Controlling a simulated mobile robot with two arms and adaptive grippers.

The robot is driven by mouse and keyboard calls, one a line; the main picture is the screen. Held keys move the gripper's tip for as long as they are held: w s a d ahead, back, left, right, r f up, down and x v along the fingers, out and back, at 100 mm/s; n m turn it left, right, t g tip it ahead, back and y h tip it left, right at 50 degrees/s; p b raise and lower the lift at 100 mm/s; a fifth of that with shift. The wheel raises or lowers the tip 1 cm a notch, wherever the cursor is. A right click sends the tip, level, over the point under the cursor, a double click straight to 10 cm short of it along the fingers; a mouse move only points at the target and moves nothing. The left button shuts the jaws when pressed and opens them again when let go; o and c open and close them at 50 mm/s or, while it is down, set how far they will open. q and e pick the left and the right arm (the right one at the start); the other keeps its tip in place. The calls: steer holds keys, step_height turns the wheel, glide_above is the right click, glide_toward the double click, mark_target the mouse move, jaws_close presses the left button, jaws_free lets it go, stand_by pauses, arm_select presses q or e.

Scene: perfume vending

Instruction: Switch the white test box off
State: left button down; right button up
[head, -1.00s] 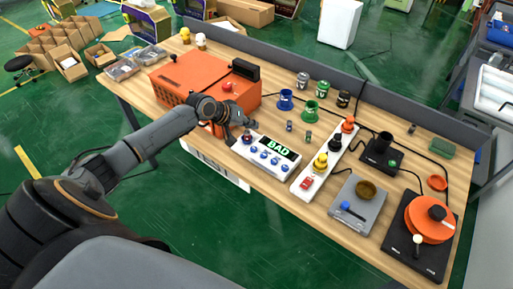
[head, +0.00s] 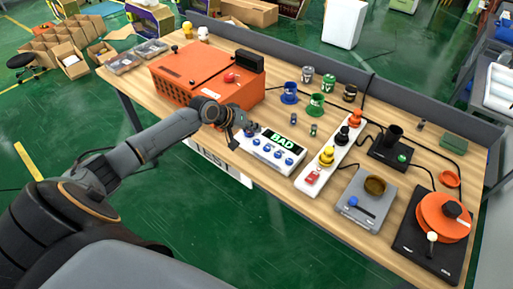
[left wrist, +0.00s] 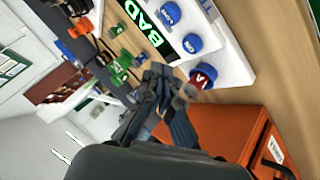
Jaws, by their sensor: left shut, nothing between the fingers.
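The white test box (head: 268,154) lies on the wooden table, with a lit display (head: 283,143) reading BAD in green and a row of blue knobs (head: 276,154) on top. My right gripper is out of view.
An orange case (head: 190,75) stands just behind and left of my left gripper. A white strip (head: 312,180) with coloured knobs lies right of the test box. Blue (head: 289,94) and green (head: 316,105) cups stand behind it. Bare table lies in front of the box.

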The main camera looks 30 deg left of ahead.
mark_target(254, 142)
arm_select(q)
steer(key=shift+f+b, duration=0.35)
steer(key=shift+f, duration=1.05)
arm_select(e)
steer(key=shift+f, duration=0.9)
arm_select(q)
steer(key=shift+f, duration=0.4)
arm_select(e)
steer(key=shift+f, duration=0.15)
arm_select(q)
steer(key=shift+f+b, duration=0.35)
steer(key=shift+f, duration=0.15)
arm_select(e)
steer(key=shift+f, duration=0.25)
arm_select(q)
steer(key=shift+r+p, duration=0.9)
steer(key=shift+p, duration=0.05)
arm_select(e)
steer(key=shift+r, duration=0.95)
arm_select(q)
step_height(254, 142, up, 5)
steer(key=p, duration=0.5)
steer(key=shift+r, duration=0.1)
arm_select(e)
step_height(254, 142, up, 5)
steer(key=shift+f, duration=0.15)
